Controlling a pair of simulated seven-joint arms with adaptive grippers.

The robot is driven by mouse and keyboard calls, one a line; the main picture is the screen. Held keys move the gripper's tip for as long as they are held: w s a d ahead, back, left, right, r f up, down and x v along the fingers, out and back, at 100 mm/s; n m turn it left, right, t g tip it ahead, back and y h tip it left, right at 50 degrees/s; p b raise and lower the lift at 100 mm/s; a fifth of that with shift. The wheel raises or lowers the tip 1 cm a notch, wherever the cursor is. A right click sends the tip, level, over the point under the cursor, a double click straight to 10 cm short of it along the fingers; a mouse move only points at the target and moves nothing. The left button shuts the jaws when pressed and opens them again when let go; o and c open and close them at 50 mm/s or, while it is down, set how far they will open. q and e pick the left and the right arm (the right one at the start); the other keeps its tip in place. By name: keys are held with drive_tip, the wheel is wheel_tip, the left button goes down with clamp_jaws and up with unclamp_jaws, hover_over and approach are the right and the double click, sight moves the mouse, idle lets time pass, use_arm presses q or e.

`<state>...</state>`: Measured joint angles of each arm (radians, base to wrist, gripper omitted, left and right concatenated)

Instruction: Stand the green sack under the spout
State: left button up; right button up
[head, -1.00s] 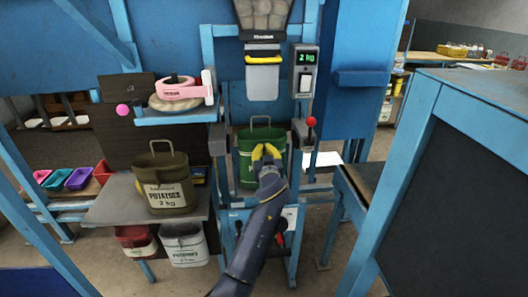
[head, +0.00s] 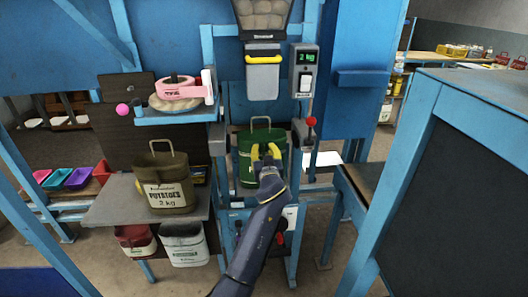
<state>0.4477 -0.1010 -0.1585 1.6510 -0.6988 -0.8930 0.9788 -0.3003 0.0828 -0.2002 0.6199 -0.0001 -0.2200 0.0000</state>
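The green sack (head: 246,167) stands upright with its handle loop raised, between the two grey side clamps of the blue frame. It is below the spout (head: 263,75), which has a yellow-edged flap, with a gap between them. My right gripper is not in view.
A brown potato sack (head: 164,185) stands on the side shelf (head: 105,210) at left. A pink tape dispenser (head: 180,91) sits on the upper blue shelf. A red-knobbed lever (head: 311,122) is right of the sack. A large blue-framed panel (head: 470,180) fills the right side.

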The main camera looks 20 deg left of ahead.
use_arm(q)
drive_tip(key=v, duration=0.3)
drive_tip(key=shift+s+d, duration=0.1)
drive_tip(key=shift+s+f, duration=0.15)
drive_tip(key=shift+f, duration=0.05)
drive_tip(key=s+d+f+m+g+h, duration=0.1)
drive_tip(key=s+f+m+g+h, duration=0.15)
drive_tip(key=f, duration=1.05)
drive_tip(key=s+d+f+m+g+h, duration=0.15)
drive_tip(key=s+f, duration=0.25)
drive_tip(key=f, duration=0.8)
drive_tip(key=s+d+f+m+g+h, duration=0.1)
drive_tip(key=s+f+m, duration=0.15)
drive_tip(key=f, duration=1.05)
drive_tip(key=s+f+m+g+h, duration=0.1)
drive_tip(key=s+f+g, duration=0.3)
drive_tip(key=s+f, duration=1.6)
drive_tip(key=s+a+f+g, duration=0.2)
drive_tip(key=s+f, duration=0.4)
drive_tip(key=s, duration=0.7)
drive_tip(key=s+a+f+g, duration=0.2)
drive_tip(key=s+f, duration=0.3)
drive_tip(key=s, duration=0.9)
drive_tip(key=s+a+f+g+h, duration=0.1)
drive_tip(key=s+a+f, duration=0.3)
drive_tip(key=s, duration=1)
wheel_tip(320, 180, down, 3)
drive_tip(key=shift+s+r+m+g, duration=0.15)
drive_tip(key=shift+m+g, duration=0.3)
drive_tip(key=shift+g, duration=0.15)
